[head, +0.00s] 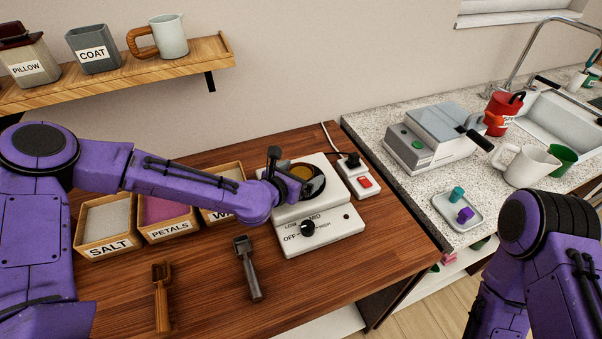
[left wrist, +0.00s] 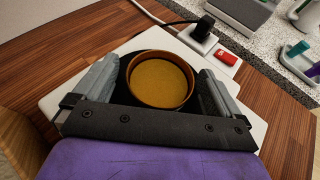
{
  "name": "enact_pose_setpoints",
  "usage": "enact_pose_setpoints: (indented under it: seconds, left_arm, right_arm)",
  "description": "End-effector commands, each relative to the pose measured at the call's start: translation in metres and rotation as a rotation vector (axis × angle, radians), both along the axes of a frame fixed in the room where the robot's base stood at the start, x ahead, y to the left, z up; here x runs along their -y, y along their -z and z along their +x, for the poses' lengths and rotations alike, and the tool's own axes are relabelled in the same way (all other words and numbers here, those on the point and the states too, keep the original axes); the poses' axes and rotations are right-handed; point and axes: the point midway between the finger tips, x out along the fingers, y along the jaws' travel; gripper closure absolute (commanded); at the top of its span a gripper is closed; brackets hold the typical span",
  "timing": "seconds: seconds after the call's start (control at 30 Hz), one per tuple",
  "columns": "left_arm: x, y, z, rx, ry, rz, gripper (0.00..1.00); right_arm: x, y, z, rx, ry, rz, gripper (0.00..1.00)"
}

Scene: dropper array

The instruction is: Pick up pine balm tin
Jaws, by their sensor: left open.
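A round, copper-rimmed tin with amber contents (head: 303,174) sits on the dark round plate of the white hot plate (head: 318,222); no label on it can be read, so I cannot confirm it is the pine balm tin. It also shows in the left wrist view (left wrist: 161,80). My left gripper (head: 287,177) is open at the hot plate. In the left wrist view its two grey fingers (left wrist: 160,70) stand on either side of the tin, with a gap at each side. My right arm shows at lower right, but its gripper is out of view.
Salt (head: 106,226) and petals (head: 167,213) boxes and a third, partly hidden box stand left. Two scoops, brown (head: 162,297) and dark (head: 247,268), lie in front. A switch box (head: 354,176) adjoins the hot plate. A tray with droppers (head: 458,210) sits on the right counter.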

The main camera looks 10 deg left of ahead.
Motion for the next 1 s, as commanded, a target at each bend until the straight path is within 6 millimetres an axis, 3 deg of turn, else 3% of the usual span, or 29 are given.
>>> enact_pose_setpoints:
  seconds: [0.1,0.3,0.37,0.4,0.73,1.0]
  left_arm:
    - [0.0,0.0,0.0,0.0,0.0,0.0,0.02]
    - [0.0,0.0,-0.001,0.0,0.0,0.0,0.64]
    - [0.0,0.0,-0.001,0.0,0.0,0.0,0.64]
    - [0.0,0.0,-0.001,0.0,0.0,0.0,0.69]
    - [0.0,-0.003,-0.001,-0.001,0.0,0.0,0.69]
    - [-0.001,-0.026,0.0,0.003,-0.002,-0.001,0.69]
  right_arm:
    - [0.0,0.001,0.0,-0.001,0.0,0.001,0.57]
    - [0.0,0.001,0.0,-0.001,0.0,0.001,0.57]
    - [0.0,0.001,0.0,-0.001,0.0,0.001,0.57]
    - [0.0,0.001,0.0,-0.001,0.0,0.001,0.57]
    - [0.0,0.001,0.0,-0.001,0.0,0.001,0.57]
    - [0.0,0.003,0.0,-0.001,0.0,0.001,0.57]
